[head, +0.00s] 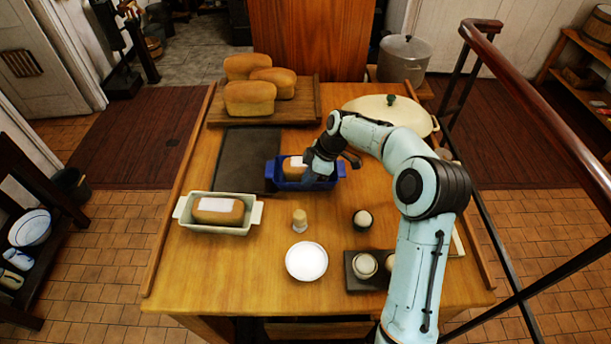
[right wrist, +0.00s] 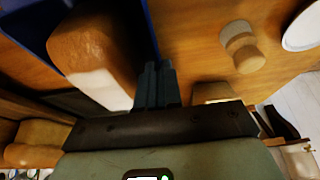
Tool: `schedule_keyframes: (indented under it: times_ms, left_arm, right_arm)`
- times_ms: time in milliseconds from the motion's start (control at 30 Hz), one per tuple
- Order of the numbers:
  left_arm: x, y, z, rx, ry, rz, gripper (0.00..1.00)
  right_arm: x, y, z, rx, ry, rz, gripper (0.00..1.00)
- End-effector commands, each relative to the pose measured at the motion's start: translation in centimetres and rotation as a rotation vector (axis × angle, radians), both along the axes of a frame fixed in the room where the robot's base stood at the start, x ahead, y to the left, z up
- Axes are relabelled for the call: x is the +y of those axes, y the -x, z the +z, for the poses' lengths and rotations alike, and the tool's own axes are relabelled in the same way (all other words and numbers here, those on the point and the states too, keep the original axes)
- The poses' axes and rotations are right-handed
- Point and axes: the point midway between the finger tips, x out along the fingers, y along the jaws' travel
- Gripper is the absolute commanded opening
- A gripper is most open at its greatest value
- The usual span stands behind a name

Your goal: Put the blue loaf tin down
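The blue loaf tin (head: 290,186) is near the middle of the wooden table, just right of a dark flat slab (head: 247,155). A brown loaf with a white top patch (head: 296,166) sits inside it. My right gripper (head: 314,173) is at the tin's right part, with its fingers close together on the tin's wall. In the right wrist view the fingers (right wrist: 156,84) meet at the blue wall (right wrist: 29,22) side, beside the loaf (right wrist: 95,45). The tin looks level; I cannot tell whether its base touches the table. My left gripper is not in view.
A pale loaf tin (head: 215,229) with a loaf stands front left. A small cork-coloured pot (head: 299,220), a white saucer (head: 306,261), a dark cup (head: 362,219) and a dark tray (head: 352,284) are in front.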

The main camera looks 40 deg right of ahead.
Motion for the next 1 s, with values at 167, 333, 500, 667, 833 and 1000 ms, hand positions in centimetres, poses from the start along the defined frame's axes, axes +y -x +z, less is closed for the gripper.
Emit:
schedule_keyframes:
  times_ms: [167, 333, 500, 667, 833, 1000]
  left_arm:
    - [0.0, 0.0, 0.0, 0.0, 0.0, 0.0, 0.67]
    - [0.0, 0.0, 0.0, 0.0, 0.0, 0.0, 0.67]
    - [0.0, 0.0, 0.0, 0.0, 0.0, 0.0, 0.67]
    - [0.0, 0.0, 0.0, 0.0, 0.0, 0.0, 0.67]
    - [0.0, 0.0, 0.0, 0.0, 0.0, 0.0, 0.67]
    - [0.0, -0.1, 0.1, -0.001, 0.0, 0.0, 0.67]
  right_arm:
    - [0.0, 0.1, -0.1, 0.005, -0.002, 0.001, 0.0]
    - [0.0, 0.1, -0.1, 0.005, -0.002, 0.001, 0.0]
    - [0.0, 0.1, -0.1, 0.005, -0.002, 0.001, 0.0]
    - [0.0, 0.0, 0.0, 0.0, 0.0, 0.001, 0.0]
    - [0.0, 0.0, 0.1, 0.001, -0.001, 0.001, 0.0]
    - [0.0, 0.0, 1.2, 0.001, -0.001, 0.001, 0.0]
